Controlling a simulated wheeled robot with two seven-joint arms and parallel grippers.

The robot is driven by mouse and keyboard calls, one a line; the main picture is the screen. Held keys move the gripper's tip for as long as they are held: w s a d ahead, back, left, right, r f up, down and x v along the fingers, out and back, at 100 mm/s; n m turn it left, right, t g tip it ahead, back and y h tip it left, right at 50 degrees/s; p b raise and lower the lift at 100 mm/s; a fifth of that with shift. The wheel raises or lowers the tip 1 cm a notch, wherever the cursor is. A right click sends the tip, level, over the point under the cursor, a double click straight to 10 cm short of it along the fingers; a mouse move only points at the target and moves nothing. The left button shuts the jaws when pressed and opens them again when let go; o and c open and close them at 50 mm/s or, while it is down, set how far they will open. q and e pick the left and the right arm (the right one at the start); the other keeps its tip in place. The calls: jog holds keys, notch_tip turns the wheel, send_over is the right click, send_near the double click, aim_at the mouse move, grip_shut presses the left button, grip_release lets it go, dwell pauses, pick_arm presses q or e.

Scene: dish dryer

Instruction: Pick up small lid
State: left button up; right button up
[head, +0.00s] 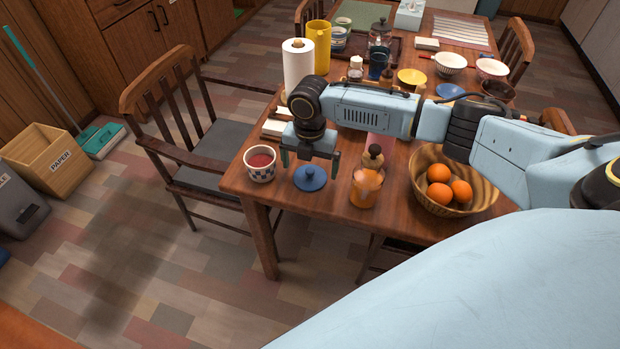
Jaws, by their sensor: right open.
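A small round blue lid (310,179) with a knob on top lies on the wooden table near its front left corner. My right gripper (309,163) is open just above and behind the lid, its two fingers spread to either side and pointing down. Nothing shows between the fingers. I cannot tell whether a finger touches the lid. My left gripper is not in view.
A patterned cup (260,167) with red contents stands left of the lid. A paper towel roll (297,68) stands behind. The table edge is close in front.

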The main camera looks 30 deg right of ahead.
notch_tip(320, 180, down, 2)
jog(key=c, duration=1)
jog(key=shift+r, duration=0.15)
